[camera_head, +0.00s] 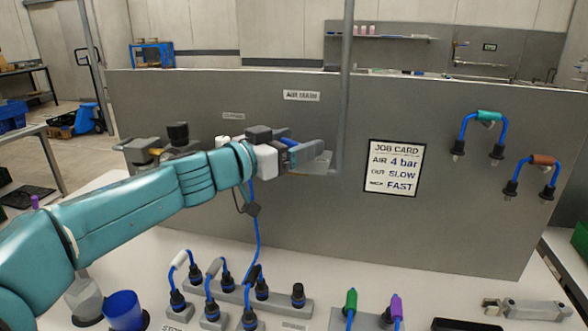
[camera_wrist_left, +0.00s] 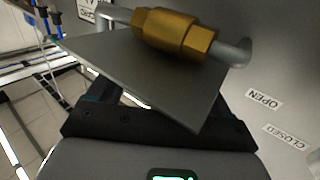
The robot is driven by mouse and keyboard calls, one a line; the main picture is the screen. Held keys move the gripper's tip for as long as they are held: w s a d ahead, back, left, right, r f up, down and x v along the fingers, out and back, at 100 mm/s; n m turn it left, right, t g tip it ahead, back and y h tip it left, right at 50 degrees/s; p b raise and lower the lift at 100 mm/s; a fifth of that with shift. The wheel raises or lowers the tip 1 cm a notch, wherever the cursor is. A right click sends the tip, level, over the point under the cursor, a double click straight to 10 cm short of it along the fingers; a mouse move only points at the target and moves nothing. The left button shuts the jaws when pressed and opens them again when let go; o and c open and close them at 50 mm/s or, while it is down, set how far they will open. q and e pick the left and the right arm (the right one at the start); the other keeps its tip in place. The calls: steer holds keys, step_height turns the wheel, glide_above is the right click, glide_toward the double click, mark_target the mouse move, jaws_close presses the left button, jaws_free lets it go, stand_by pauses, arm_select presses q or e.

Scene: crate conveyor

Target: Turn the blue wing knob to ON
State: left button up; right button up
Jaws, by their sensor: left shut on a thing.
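My left gripper (camera_head: 308,152) is at the grey panel, under the AIR MAIN label (camera_head: 301,96). It is shut on a part at the pipe's valve. A small blue part (camera_head: 289,142) shows at its jaws and looks like the blue wing knob, mostly hidden. In the left wrist view, a brass valve body (camera_wrist_left: 174,32) sits on the pipe beyond a grey plate (camera_wrist_left: 150,75). OPEN (camera_wrist_left: 264,99) and CLOSED (camera_wrist_left: 287,135) labels are on the panel to the right. No ON mark is readable there. My right gripper is out of view.
A vertical pipe (camera_head: 346,80) runs down the panel (camera_head: 290,215) beside the gripper. A job card (camera_head: 394,168) hangs to the right. Hose loops (camera_head: 484,118) hang further right. Several blue-collared plugs (camera_head: 298,295) and a blue cup (camera_head: 124,310) stand on the white table below.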

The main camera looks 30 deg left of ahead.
arm_select(q)
steer(key=y+b, duration=0.1)
steer(key=n+y+b, duration=0.2)
steer(key=shift+d+f+t+y, duration=0.25)
steer(key=shift+f+t+y, duration=0.05)
steer(key=shift+t, duration=0.1)
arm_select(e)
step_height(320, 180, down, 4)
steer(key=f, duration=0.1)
arm_select(q)
steer(key=shift+r+n+y, duration=0.15)
steer(key=shift+n+y, duration=0.35)
steer(key=shift+y, duration=0.2)
steer(key=shift+r+n+y, duration=0.1)
steer(key=shift+n+y, duration=0.3)
steer(key=shift+a+r+n+y+p, duration=0.15)
steer(key=shift+n+y+p, duration=0.55)
steer(key=shift+y+p, duration=0.35)
steer(key=shift+n+y+p, duration=0.9)
steer(key=shift+y+p, duration=0.1)
steer(key=shift+y, duration=0.45)
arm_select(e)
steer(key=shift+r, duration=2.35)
arm_select(q)
steer(key=o, duration=0.7)
